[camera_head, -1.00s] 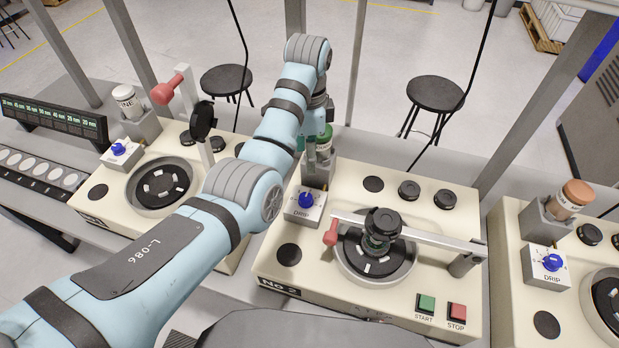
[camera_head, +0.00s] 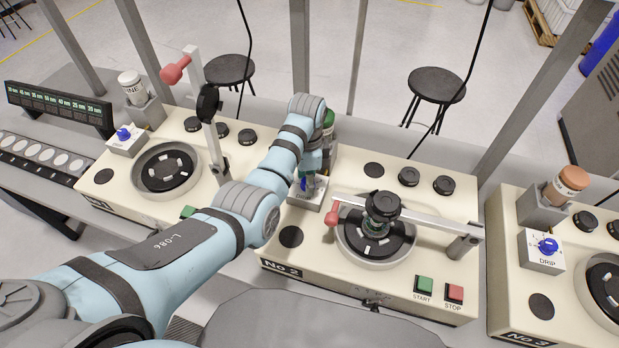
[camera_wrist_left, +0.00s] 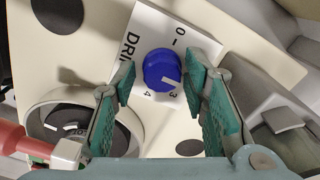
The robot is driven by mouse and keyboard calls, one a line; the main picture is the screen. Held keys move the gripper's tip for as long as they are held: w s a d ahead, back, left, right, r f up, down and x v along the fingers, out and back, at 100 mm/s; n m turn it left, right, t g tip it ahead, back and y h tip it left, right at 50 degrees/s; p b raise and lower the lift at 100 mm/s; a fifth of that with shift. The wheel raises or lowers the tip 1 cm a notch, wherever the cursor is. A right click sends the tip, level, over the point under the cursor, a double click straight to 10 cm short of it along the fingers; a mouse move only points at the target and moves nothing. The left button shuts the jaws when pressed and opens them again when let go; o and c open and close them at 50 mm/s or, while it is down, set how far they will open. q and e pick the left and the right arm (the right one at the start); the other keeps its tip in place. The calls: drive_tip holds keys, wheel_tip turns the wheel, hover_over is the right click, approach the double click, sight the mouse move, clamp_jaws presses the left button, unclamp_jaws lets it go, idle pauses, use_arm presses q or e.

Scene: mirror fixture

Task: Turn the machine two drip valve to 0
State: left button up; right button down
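The drip valve on machine No 2 is a white box (camera_head: 309,203) with a blue knob (camera_head: 308,184). My left gripper (camera_head: 310,170) is above the knob in the head view and partly hides it. In the left wrist view, the blue knob (camera_wrist_left: 161,68) lies between the open fingers of the left gripper (camera_wrist_left: 162,90). A gap shows on the left; I cannot tell whether the right finger touches. The knob's white mark points toward the right, near the 3 on the dial plate (camera_wrist_left: 150,30); the 0 is at the top. My right gripper is not in view.
Beside the valve on machine No 2 are a lever arm with a red handle (camera_head: 332,217), a round plate (camera_head: 372,245), and green START (camera_head: 423,285) and red STOP (camera_head: 454,292) buttons. A green-capped bottle (camera_head: 328,122) stands behind. Similar machines flank it.

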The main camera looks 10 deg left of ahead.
use_arm(q)
drive_tip(key=shift+w, duration=0.1)
clamp_jaws()
drive_tip(key=shift+f+n, duration=0.1)
drive_tip(key=shift+n, duration=0.2)
drive_tip(key=n, duration=0.8)
drive_tip(key=shift+n, duration=0.4)
drive_tip(key=n, duration=0.4)
drive_tip(key=shift+n, duration=2.2)
